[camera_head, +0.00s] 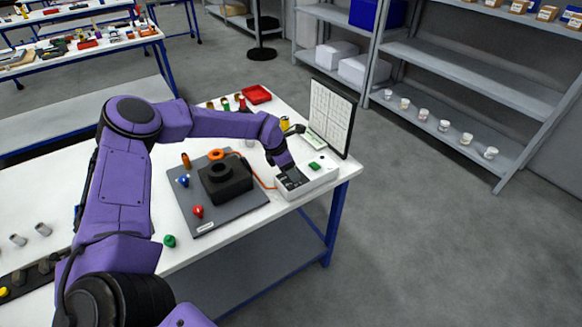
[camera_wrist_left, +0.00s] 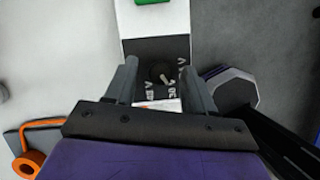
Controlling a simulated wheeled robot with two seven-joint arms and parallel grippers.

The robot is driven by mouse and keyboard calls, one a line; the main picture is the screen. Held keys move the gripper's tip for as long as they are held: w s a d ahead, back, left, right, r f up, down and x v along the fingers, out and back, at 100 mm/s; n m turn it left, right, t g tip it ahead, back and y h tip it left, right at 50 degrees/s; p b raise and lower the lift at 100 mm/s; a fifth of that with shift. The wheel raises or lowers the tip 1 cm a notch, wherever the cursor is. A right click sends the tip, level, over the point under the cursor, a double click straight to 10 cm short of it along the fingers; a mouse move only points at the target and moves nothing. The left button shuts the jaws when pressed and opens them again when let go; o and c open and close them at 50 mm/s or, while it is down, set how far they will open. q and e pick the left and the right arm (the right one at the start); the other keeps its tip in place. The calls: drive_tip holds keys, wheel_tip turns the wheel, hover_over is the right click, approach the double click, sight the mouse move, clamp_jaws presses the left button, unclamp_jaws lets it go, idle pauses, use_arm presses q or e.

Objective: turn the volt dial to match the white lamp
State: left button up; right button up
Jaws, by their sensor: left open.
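The volt dial (camera_wrist_left: 158,73) is a small round black knob with a pale pointer, on the dark panel of a white box (camera_head: 318,179) at the table's right end. White markings surround it. My left gripper (camera_wrist_left: 162,84) is open, with one finger on either side of the dial in the left wrist view. The fingers appear apart from the knob; their height above it is hard to tell. In the head view my left gripper (camera_head: 289,175) points down at the box and hides the dial. I cannot make out a white lamp. My right gripper is not in view.
A green piece (camera_wrist_left: 152,1) sits at the box's far end. An orange cable (camera_head: 262,182) runs from the box to a black block (camera_head: 226,180) on a grey board (camera_head: 205,222). An upright white panel (camera_head: 331,115) stands behind the box.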

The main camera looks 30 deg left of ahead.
use_arm(q)
drive_tip(key=shift+s+r, duration=0.1)
drive_tip(key=shift+s, duration=0.05)
clamp_jaws()
drive_tip(key=shift+f+n+t+y+b, duration=0.2)
drive_tip(key=shift+n+t+y+b, duration=0.1)
drive_tip(key=shift+n+b, duration=0.6)
drive_tip(key=n+b, duration=0.2)
drive_tip(key=n+y+b, duration=0.1)
drive_tip(key=n+b, duration=0.1)
drive_tip(key=n+y+b, duration=0.1)
drive_tip(key=n+b, duration=0.1)
drive_tip(key=shift+d+f+t, duration=0.1)
drive_tip(key=shift+d+t, duration=0.15)
drive_tip(key=shift+t, duration=0.05)
drive_tip(key=shift+d+r+n+y+b, duration=0.15)
drive_tip(key=shift+n+y+b, duration=0.35)
drive_tip(key=shift+n+b, duration=0.5)
drive_tip(key=shift+r+n+y+b, duration=0.1)
drive_tip(key=shift+n+y+b, duration=0.4)
drive_tip(key=shift+n+b, duration=0.5)
